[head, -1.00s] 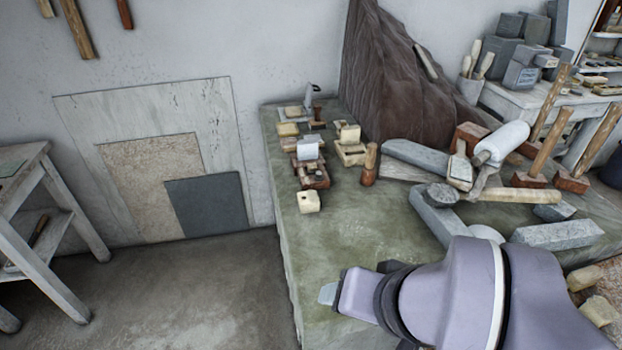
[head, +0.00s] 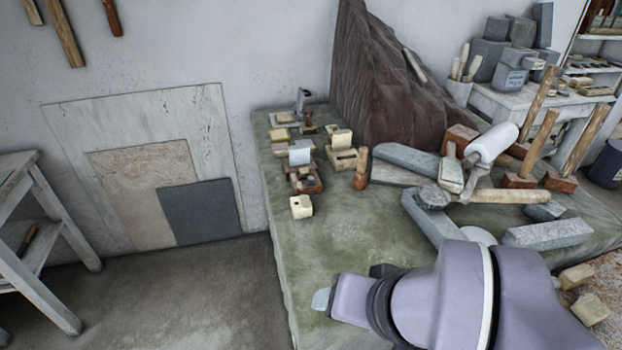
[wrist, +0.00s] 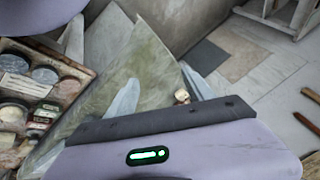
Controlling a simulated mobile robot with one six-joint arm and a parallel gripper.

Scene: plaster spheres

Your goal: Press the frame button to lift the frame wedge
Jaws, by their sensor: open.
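A group of small wooden and cream devices stands on the far left part of the green-grey bench (head: 335,240). It includes a brown device with a white top (head: 303,172), a cream device with a raised flap (head: 341,153) and a dark upright piece (head: 302,100). I cannot tell which part is the frame button or the frame wedge. My gripper (head: 322,299) is over the near left edge of the bench, apart from the devices.
A small cream block (head: 301,207) sits in front of the devices; a wooden peg (head: 360,168) stands to their right. Mallets, grey stone blocks (head: 430,215) and a dark rock (head: 385,85) crowd the bench's right and back. The bench between gripper and cream block is clear.

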